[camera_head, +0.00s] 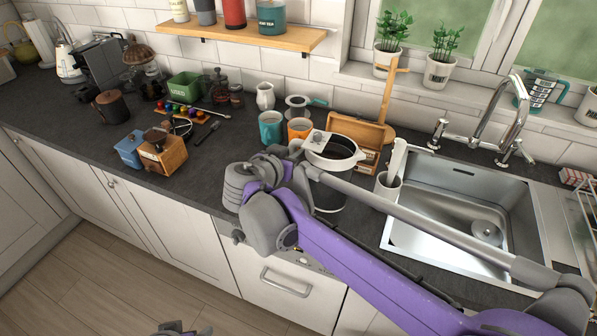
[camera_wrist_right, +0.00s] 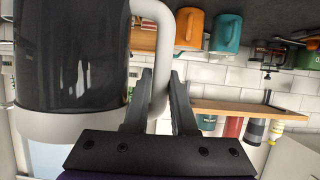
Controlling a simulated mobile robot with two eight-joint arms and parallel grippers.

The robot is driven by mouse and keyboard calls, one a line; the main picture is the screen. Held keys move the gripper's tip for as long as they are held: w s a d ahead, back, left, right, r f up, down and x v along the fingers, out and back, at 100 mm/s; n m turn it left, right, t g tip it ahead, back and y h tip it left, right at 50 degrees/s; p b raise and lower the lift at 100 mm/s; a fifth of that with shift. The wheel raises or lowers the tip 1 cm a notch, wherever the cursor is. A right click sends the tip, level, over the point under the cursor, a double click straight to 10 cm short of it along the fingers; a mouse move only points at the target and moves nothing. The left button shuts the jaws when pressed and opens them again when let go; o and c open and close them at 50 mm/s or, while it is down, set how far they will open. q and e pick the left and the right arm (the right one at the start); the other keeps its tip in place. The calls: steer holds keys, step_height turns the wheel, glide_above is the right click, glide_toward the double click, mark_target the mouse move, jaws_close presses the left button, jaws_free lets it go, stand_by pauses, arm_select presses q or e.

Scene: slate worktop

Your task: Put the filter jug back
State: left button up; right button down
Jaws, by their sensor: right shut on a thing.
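The filter jug (camera_head: 335,163), with a white rim and handle and a dark see-through body, is near the worktop's front edge, left of the sink. My right arm crosses in front of its lower part. The right wrist view, which is upside down, shows the jug (camera_wrist_right: 70,60) close up. My right gripper (camera_wrist_right: 165,95) is shut on its white handle (camera_wrist_right: 163,50). The jug looks upright; its base is hidden, so I cannot tell whether it touches the worktop. Only a small grey and purple part of my left arm shows at the bottom edge of the head view.
A teal mug (camera_head: 270,128) and an orange mug (camera_head: 300,129) stand behind the jug. A wooden rack (camera_head: 357,128) is behind it to the right. The sink (camera_head: 460,205) with its tall tap lies right. A wooden box (camera_head: 163,155) stands left; worktop between is clear.

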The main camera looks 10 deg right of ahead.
steer(key=shift+f, duration=2.3)
steer(key=c, duration=0.7)
jaws_free()
steer(key=v, duration=1.2)
steer(key=s+d+f+n+g+y, duration=0.3)
steer(key=s+d+f+g, duration=0.2)
steer(key=s+d+f, duration=0.7)
steer(key=s+f+n+y, duration=0.1)
steer(key=s+f, duration=0.1)
steer(key=s, duration=0.1)
steer(key=s+d+f+n+y, duration=0.1)
steer(key=s+f+y, duration=0.1)
steer(key=s, duration=0.1)
steer(key=s+f+n+g+y, duration=0.1)
steer(key=s+f, duration=0.1)
steer(key=s, duration=0.1)
steer(key=shift+s+d+f+n+y, duration=0.2)
steer(key=shift+s+d+n+y, duration=0.1)
steer(key=shift+s+d, duration=0.1)
